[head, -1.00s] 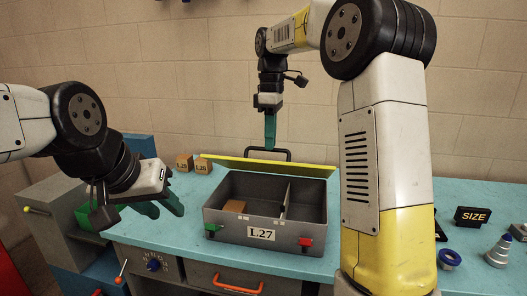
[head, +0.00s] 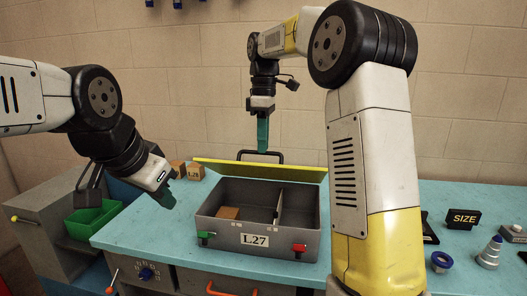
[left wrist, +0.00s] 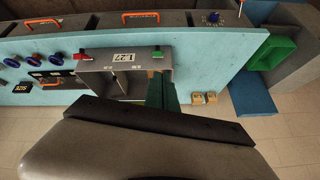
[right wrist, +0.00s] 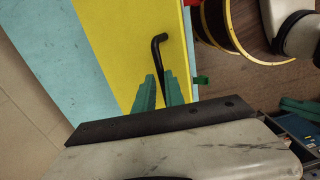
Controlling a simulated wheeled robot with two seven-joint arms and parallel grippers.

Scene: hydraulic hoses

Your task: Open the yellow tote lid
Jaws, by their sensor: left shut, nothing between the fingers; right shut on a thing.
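The grey tote (head: 250,224), labelled L27, stands on the blue bench with its inside showing. Its yellow lid (head: 225,168) is swung up behind it and shows nearly edge-on in the head view; the right wrist view shows its broad yellow face (right wrist: 120,50). My right gripper (head: 262,148) is shut on the lid's black handle (head: 278,155), which also shows in the right wrist view (right wrist: 157,48). My left gripper (head: 168,198) is shut and empty, left of the tote and apart from it. A green latch (head: 206,235) and a red latch (head: 298,248) are on the tote's front.
A brown block (head: 228,213) lies in the tote's left compartment. Small labelled boxes (head: 194,172) stand behind left. A green bin (head: 92,220) is at the left. A SIZE sign (head: 463,219) and fittings (head: 490,253) stand at the right. My right arm crosses right of the tote.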

